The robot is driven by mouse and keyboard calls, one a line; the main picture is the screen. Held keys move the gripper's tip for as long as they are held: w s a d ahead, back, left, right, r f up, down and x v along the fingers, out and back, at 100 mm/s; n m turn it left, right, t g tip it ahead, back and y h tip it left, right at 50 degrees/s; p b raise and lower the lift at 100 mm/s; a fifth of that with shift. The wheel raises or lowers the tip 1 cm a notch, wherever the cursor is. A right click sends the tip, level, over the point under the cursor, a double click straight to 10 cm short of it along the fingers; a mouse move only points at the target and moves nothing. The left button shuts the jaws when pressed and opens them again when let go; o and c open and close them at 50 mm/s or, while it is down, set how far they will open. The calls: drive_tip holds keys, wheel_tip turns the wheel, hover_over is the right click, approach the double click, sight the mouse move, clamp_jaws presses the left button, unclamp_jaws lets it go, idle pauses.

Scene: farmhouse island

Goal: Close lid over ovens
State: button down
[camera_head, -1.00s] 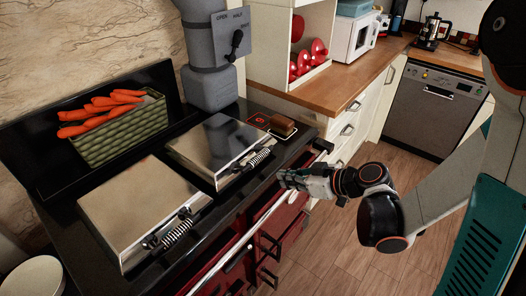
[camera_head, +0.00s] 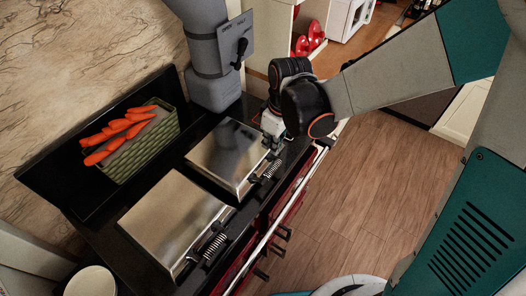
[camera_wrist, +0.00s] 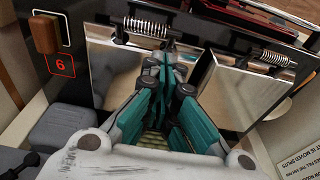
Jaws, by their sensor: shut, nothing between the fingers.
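Two shiny metal lids sit on the black cooker top: the near lid (camera_head: 172,228) and the far lid (camera_head: 228,160). Both appear to lie down over the hobs, each with a coiled-spring handle along its front edge. My gripper (camera_head: 272,130) is just right of the far lid, partly hidden by my wrist. In the wrist view its teal fingers (camera_wrist: 165,75) are shut and empty, in front of the far lid (camera_wrist: 115,70). The near lid (camera_wrist: 235,95) shows to the right there. I cannot tell whether the fingers touch the far lid.
A green basket (camera_head: 150,150) of carrots (camera_head: 120,130) stands behind the lids. A grey flue (camera_head: 210,55) with a lever rises at the back. A small brown block (camera_wrist: 45,33) is beside a red 6 mark. A rail runs along the cooker's front; the wooden floor (camera_head: 350,190) is clear.

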sight(267, 174)
drive_tip(key=f+b, duration=0.3)
drive_tip(key=f, duration=0.1)
drive_tip(key=a+f+b, duration=0.1)
drive_tip(key=f+b, duration=0.2)
drive_tip(key=f, duration=0.2)
drive_tip(key=w+f+b, duration=0.1)
drive_tip(key=f+b, duration=0.2)
drive_tip(key=f, duration=0.2)
drive_tip(key=shift+w+a, duration=0.1)
drive_tip(key=shift+a, duration=0.15)
drive_tip(key=shift+d+f+b, duration=0.25)
drive_tip(key=shift+f+b, duration=0.85)
drive_tip(key=shift+s, duration=0.2)
drive_tip(key=shift+r, duration=0.2)
drive_tip(key=shift+r+p, duration=0.35)
drive_tip(key=shift+p, duration=0.05)
wheel_tip(267, 174, up, 13)
drive_tip(key=s+d+p, duration=0.1)
drive_tip(key=d+p, duration=0.1)
drive_tip(key=p, duration=0.6)
drive_tip(key=shift+s, duration=0.35)
drive_tip(key=shift+d+f, duration=0.15)
